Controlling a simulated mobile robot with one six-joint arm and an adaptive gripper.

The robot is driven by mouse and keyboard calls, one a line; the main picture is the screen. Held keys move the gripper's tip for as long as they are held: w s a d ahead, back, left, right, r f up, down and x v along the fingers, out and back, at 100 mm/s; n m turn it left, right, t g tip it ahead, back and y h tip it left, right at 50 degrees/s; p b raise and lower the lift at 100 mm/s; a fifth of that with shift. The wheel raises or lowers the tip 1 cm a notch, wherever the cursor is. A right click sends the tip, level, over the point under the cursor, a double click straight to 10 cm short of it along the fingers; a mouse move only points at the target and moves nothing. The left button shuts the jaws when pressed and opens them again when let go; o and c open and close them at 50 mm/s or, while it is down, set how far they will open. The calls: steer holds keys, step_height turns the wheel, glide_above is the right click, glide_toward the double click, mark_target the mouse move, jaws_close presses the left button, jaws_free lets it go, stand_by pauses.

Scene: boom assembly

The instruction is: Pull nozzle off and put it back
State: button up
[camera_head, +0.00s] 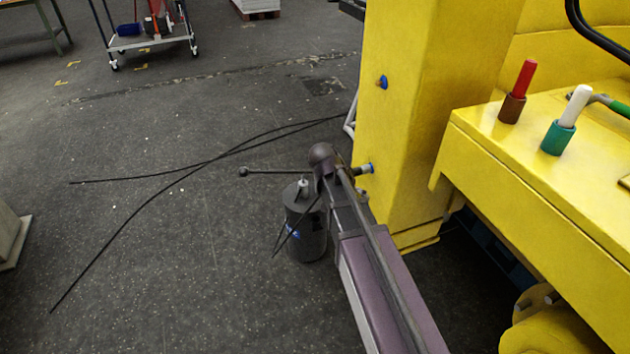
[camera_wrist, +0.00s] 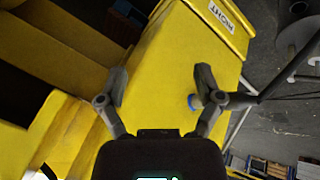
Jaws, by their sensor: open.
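A small blue nozzle-like piece (camera_wrist: 193,101) shows in the wrist view on the yellow surface, between my open fingers and close to the right one. My gripper (camera_wrist: 162,84) is empty, and its two dark fingers are spread wide. I cannot tell whether a finger touches the piece. In the head view one blue piece (camera_head: 383,82) sits high on the yellow column (camera_head: 405,130). I cannot make out my gripper's fingers in the head view.
A red peg (camera_head: 525,77) in a brown holder and a white peg (camera_head: 575,105) in a teal holder stand on the yellow ledge at right. A dark cylinder (camera_head: 305,228) stands beside the column. Black cables (camera_head: 205,163) cross the floor. A trolley (camera_head: 148,42) stands far back.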

steer(key=w+a+m+t+h+b, duration=0.3)
steer(key=w+a+m+h+b, duration=0.3)
steer(key=w+a, duration=0.4)
steer(key=w+m+b, duration=0.1)
steer(key=w, duration=0.2)
steer(key=shift+a+f+m+h+b, duration=0.2)
steer(key=shift+a+m+h+b, duration=0.1)
steer(key=shift+a+m+b, duration=0.1)
steer(key=shift+d+f, duration=0.1)
steer(key=shift+d, duration=0.05)
steer(key=shift+b+x, duration=2.65)
steer(key=shift+x, duration=4.15)
steer(key=shift+w, duration=0.15)
jaws_close()
